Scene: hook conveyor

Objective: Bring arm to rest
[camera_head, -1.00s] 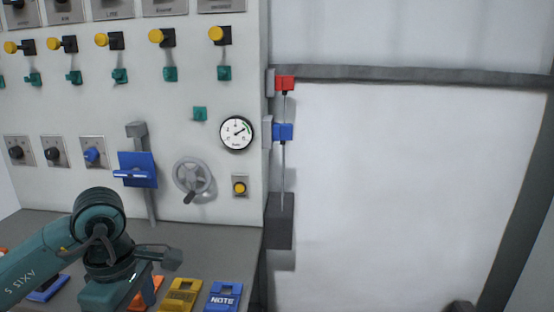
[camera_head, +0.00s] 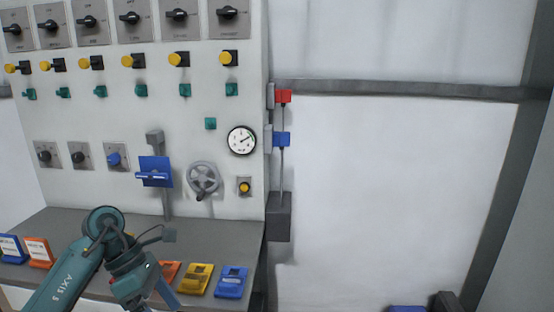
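My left arm comes in from the lower left, in front of the grey counter (camera_head: 205,232). Its teal wrist and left gripper (camera_head: 160,290) are low in the picture, beside the tags on the counter. The fingers are mostly hidden by the wrist or cut off, so I cannot tell whether they are open or hold anything. My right gripper is not seen.
A control panel (camera_head: 110,120) with switches, a gauge (camera_head: 241,140), a handwheel (camera_head: 203,180) and a blue lever plate (camera_head: 155,172) stands behind the counter. Yellow (camera_head: 195,279) and blue (camera_head: 231,282) tags lie right of my wrist. A pale wall (camera_head: 390,190) is at right.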

